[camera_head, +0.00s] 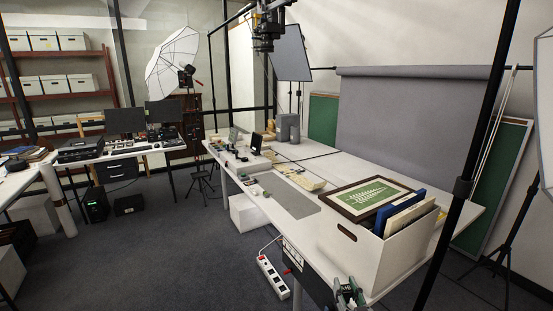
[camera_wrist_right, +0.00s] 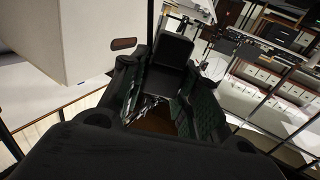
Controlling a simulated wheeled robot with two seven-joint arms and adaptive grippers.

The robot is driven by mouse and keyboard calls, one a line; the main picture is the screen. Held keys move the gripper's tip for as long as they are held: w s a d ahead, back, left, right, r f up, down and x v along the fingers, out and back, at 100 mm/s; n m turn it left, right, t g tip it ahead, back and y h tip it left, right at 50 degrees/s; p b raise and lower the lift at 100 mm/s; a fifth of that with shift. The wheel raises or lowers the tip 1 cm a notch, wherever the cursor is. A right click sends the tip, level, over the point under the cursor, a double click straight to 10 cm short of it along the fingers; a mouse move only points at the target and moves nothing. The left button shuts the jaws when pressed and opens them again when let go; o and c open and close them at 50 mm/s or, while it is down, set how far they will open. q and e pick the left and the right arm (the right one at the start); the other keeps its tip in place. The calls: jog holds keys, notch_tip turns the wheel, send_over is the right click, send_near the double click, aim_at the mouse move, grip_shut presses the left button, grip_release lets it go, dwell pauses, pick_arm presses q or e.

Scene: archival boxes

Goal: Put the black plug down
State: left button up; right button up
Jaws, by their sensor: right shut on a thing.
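My right gripper (camera_head: 349,292) shows at the bottom of the head view, beside the table's front edge and below the white box. In the right wrist view its two fingers (camera_wrist_right: 168,88) are closed on a dark block, which I take to be the black plug (camera_wrist_right: 172,48). The plug sticks out beyond the fingertips; its lower part is hidden between them. In the head view I cannot make the plug out clearly. My left gripper is in neither view.
A white box (camera_head: 352,252) with folders stands on the table's near end, close to my right gripper. A framed green picture (camera_head: 345,202) lies behind it. A grey mat (camera_head: 284,196) lies on the table. A white power strip (camera_head: 272,278) is below the front edge.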

jog(key=shift+s+d+f+m+h, duration=0.2)
jog(key=shift+s+d+m+h, duration=0.3)
jog(key=shift+d+h, duration=0.3)
jog(key=s+f, duration=0.4)
jog(key=f, duration=0.2)
jog(key=shift+s, duration=0.3)
jog(key=shift+r, duration=0.1)
dwell(0.4)
jog(key=a+r+n+g+y, duration=0.2)
jog(key=a+r+n+y, duration=0.2)
jog(key=a+r, duration=0.3)
jog(key=s+a+r+n+g+y, duration=0.1)
jog(key=a+r+n+y, duration=0.3)
jog(key=r, duration=1)
jog(key=shift+a+r+g+y, duration=0.25)
jog(key=shift+a+g+y, duration=0.35)
jog(key=shift+a+y, duration=1.3)
jog(key=shift+a, duration=0.15)
